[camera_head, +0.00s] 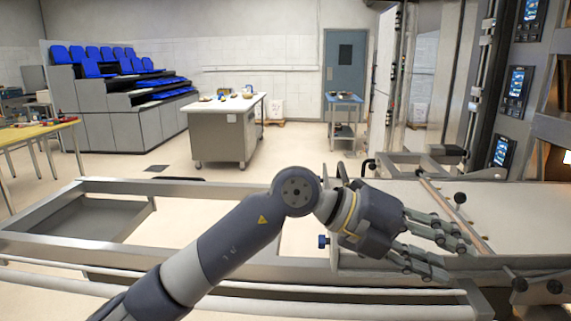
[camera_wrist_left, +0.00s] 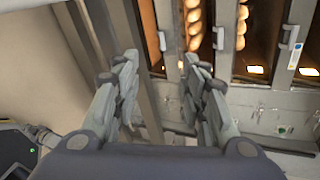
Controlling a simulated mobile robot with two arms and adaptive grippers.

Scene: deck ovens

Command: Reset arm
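My left arm crosses the head view from the lower left. My left gripper (camera_head: 458,262) points right, over the metal loader frame (camera_head: 400,292). In the left wrist view the gripper (camera_wrist_left: 160,64) has its fingers spread apart with nothing between them. The deck ovens stand beyond the fingers in that view, with loaves (camera_wrist_left: 193,25) behind the glass. My right arm and gripper are not in view.
A pale loading surface (camera_head: 400,195) with rails lies beside the gripper. Oven control panels (camera_head: 515,85) stand at the right. A steel worktable (camera_head: 222,135), blue seats or trays (camera_head: 85,52) on a stepped stand, and a yellow table (camera_head: 35,132) are farther back. Open floor lies between them.

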